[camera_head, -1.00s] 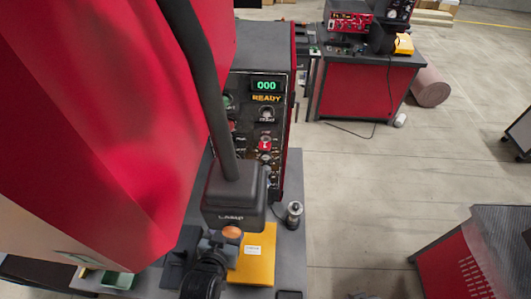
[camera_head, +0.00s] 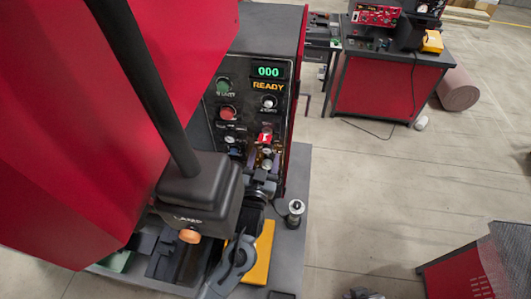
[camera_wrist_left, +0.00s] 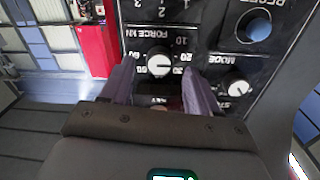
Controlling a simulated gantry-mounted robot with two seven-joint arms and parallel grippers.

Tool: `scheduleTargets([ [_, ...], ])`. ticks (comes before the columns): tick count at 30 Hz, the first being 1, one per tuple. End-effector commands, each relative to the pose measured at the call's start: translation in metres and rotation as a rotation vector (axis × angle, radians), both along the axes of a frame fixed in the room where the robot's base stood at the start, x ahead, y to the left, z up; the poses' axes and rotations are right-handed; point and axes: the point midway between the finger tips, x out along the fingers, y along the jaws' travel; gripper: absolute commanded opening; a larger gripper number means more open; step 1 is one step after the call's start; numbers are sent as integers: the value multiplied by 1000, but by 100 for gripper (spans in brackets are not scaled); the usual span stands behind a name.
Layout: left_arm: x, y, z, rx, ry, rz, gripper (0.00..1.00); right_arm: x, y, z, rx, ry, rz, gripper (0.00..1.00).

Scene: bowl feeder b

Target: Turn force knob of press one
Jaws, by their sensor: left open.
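The front panel of the press (camera_head: 243,130) shows a lit 000 display and the word READY in the head view. In the left wrist view the force knob (camera_wrist_left: 159,64) is a round white-faced knob with a dark pointer mark, under the label FORCE kN, with a number scale around it. My left gripper (camera_head: 262,178) is at the lower part of the panel. In the left wrist view its open fingers (camera_wrist_left: 159,80) stand on either side of the force knob, with gaps visible. Whether the fingertips reach the knob's depth is unclear. My right gripper is not in view.
A mode knob (camera_wrist_left: 236,87) and a blue reset button (camera_wrist_left: 257,27) sit right of the force knob in the wrist view. A yellow block (camera_head: 263,255) and a small metal cylinder (camera_head: 295,210) are on the bench.

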Motion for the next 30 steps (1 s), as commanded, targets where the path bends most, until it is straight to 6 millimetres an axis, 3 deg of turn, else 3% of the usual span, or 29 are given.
scheduleTargets([
  [6,16,-3,0,0,0,-1,61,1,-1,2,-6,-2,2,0],
  [17,18,-4,0,0,1,-1,59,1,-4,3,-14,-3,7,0],
  [27,18,-4,-1,0,1,-1,7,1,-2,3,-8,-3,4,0],
  [30,18,-4,0,1,1,-1,5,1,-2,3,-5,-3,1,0],
])
